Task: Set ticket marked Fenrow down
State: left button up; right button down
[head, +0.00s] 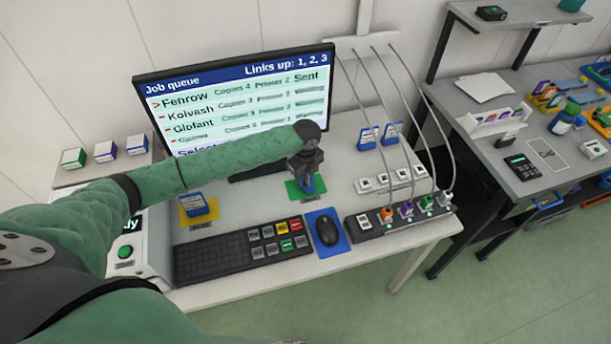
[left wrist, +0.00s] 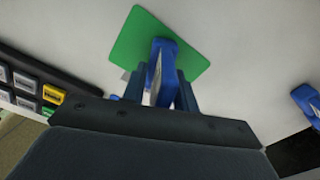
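My left gripper (head: 308,182) is over the green mat (head: 293,191) in front of the monitor. In the left wrist view, its fingers (left wrist: 162,92) are on either side of a blue ticket holder (left wrist: 163,50) with a pale face and look closed on it. The holder is upright, at or just over the green mat (left wrist: 190,38); I cannot tell whether it touches. Its name cannot be read. Another blue ticket (head: 196,206) stands on a yellow mat (head: 184,219). Two more blue tickets (head: 368,137) stand right of the monitor. My right gripper is not in view.
The monitor (head: 235,95) lists a job queue with Fenrow at the top, marked Sent. A keyboard (head: 212,258), a mouse (head: 327,230) on a blue pad and a strip with cable plugs (head: 405,214) line the front. Three small boxes (head: 106,151) stand at left.

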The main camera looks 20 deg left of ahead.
pick_arm(q)
jog(key=o, duration=0.4)
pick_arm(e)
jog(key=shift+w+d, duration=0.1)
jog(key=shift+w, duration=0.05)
pick_arm(q)
jog(key=shift+r, duration=0.1)
jog(key=shift+r, duration=0.2)
jog(key=shift+r+b, duration=0.35)
notch_tip(320, 180, up, 10)
jog(key=b, duration=0.3)
jog(key=shift+b, duration=0.4)
jog(key=shift+r, duration=0.6)
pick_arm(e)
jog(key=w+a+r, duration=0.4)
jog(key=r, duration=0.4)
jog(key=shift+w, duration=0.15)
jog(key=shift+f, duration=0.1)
